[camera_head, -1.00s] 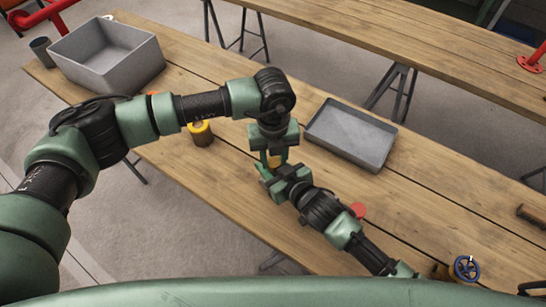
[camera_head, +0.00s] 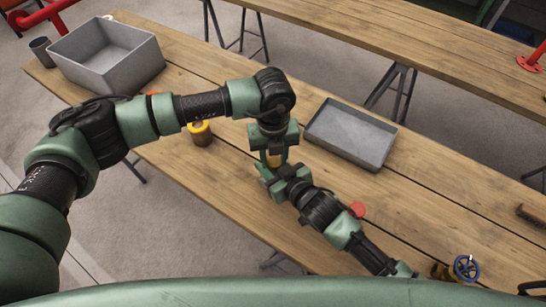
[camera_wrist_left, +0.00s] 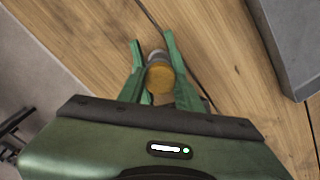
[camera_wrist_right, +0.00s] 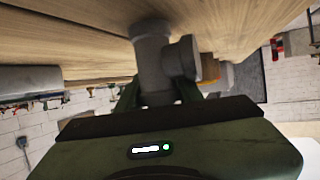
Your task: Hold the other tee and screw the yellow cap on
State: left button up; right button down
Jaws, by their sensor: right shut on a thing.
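The yellow cap (camera_wrist_left: 160,78) is between the fingers of my left gripper (camera_wrist_left: 156,68) in the left wrist view. A little of it also shows in the head view (camera_head: 274,160). I cannot tell whether the fingers touch it. My right gripper (camera_wrist_right: 157,94) is shut on the grey tee (camera_wrist_right: 153,58), whose side branch points right in the right wrist view. The two grippers face each other closely above the bench, left above right. The cap lies in line with the tee; whether its thread is engaged is hidden.
The wooden bench (camera_head: 440,200) carries a grey tray (camera_head: 350,135), a deep grey bin (camera_head: 105,55), a grey cup (camera_head: 42,50), a yellow-based fitting (camera_head: 200,133), a red disc (camera_head: 357,210) and a valve with a blue handwheel (camera_head: 466,268).

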pick_arm(q)
jog(key=shift+s+a+f, duration=0.15)
jog(key=shift+s+f, duration=0.1)
jog(key=shift+f, duration=0.45)
jog(key=r, duration=0.3)
jog(key=shift+w+d+r, duration=0.2)
jog(key=shift+s+a+r, duration=0.1)
jog(key=shift+r, duration=0.3)
jog(key=c, duration=0.6)
jog(key=shift+r, duration=0.15)
